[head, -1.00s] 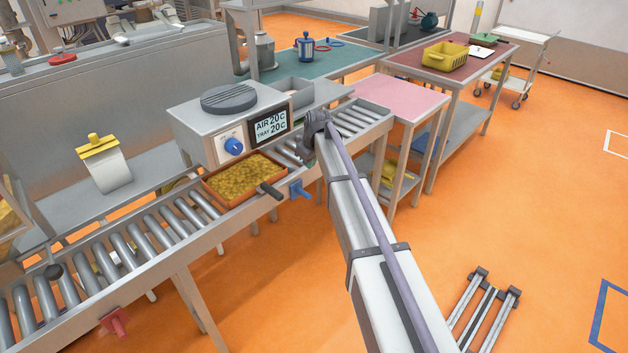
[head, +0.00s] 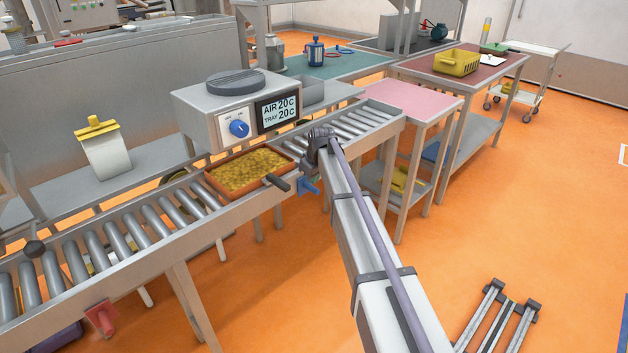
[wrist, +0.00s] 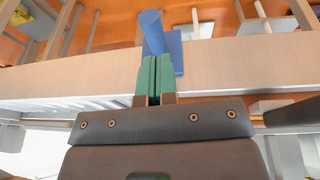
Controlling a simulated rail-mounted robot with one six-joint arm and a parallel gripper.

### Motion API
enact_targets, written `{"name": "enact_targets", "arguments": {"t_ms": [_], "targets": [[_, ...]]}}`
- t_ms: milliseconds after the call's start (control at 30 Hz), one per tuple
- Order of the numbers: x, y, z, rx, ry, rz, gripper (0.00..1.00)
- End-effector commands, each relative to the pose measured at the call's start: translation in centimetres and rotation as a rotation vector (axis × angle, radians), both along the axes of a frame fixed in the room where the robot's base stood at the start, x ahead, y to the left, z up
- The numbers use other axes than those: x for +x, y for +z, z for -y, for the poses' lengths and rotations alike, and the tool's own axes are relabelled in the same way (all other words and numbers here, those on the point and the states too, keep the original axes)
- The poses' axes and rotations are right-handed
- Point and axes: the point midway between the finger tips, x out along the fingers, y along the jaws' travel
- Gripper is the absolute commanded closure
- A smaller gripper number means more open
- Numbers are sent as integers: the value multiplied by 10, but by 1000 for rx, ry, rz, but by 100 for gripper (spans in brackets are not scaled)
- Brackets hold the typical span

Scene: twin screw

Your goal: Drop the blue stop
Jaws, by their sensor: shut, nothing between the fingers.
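The blue stop (head: 309,186) is on the near side rail of the roller conveyor, just right of the tray's dark handle. In the wrist view the blue stop (wrist: 154,33) shows as a round bar and a flat plate against the metal rail. My gripper (wrist: 155,75) has its green fingers closed together with nothing between them. The fingertips are right at the stop and overlap its lower part in this view; I cannot tell whether they touch. In the head view my arm's end hides the gripper and part of the rail.
An orange tray (head: 251,172) of yellow pieces sits on the rollers under the cooling unit (head: 236,111) with its display. A red stop (head: 101,318) is on the rail at lower left. A pink-topped table (head: 411,101) stands right of the conveyor.

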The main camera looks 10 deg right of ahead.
Motion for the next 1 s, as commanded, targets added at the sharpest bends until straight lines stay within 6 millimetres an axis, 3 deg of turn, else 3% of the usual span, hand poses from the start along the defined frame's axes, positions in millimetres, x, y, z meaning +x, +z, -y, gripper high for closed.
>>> {"name": "enact_targets", "arguments": {"t_ms": [33, 100, 533, 800, 1000], "targets": [[1, -16, 1, 0, 0, 0, 100], [2, -22, 3, 0, 0, 0, 100], [2, -25, 4, 0, 0, 0, 100], [2, -70, 4, 0, 0, 0, 100], [1, -67, 4, 0, 0, -2, 100]]}}
